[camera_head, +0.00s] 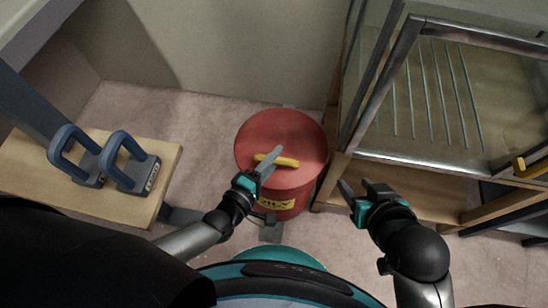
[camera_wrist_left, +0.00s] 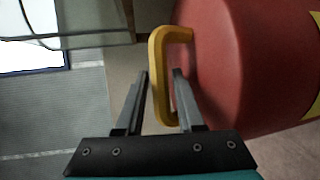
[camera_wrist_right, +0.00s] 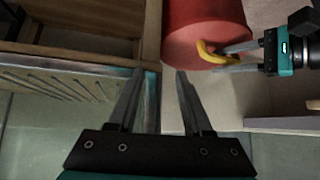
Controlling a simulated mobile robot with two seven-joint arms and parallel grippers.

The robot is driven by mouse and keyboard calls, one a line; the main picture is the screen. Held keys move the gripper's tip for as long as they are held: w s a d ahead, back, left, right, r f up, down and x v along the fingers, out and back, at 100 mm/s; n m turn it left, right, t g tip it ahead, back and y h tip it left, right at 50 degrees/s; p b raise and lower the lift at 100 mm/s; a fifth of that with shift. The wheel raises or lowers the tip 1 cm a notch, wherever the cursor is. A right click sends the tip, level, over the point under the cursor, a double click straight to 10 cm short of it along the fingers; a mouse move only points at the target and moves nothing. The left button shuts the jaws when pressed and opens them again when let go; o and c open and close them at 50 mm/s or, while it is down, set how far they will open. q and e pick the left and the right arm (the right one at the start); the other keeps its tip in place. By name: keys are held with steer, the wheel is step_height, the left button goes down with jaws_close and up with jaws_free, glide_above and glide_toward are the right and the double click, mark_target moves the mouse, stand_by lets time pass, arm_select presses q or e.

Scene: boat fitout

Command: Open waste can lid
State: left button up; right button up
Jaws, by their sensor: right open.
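The red waste can (camera_head: 272,128) stands on the floor at the centre of the head view, its round red lid on top. A yellow bar handle (camera_head: 288,161) crosses the lid; it also shows in the left wrist view (camera_wrist_left: 156,60). My left gripper (camera_head: 270,160) is at the handle, its fingers open on both sides of it, with a visible gap on the left. The lid looks seated on the can. My right gripper (camera_head: 356,190) is open and empty, right of the can; the right wrist view also shows the can (camera_wrist_right: 205,25).
A glass-fronted metal and wood cabinet (camera_head: 440,170) stands close on the right. A wooden board (camera_head: 40,170) with two blue-handled clamp-like tools (camera_head: 132,170) is at the left. Carpeted floor (camera_head: 180,120) is clear left of the can; a wall is behind.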

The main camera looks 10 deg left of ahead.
arm_select(q)
jaws_close()
stand_by(0.3)
stand_by(1.2)
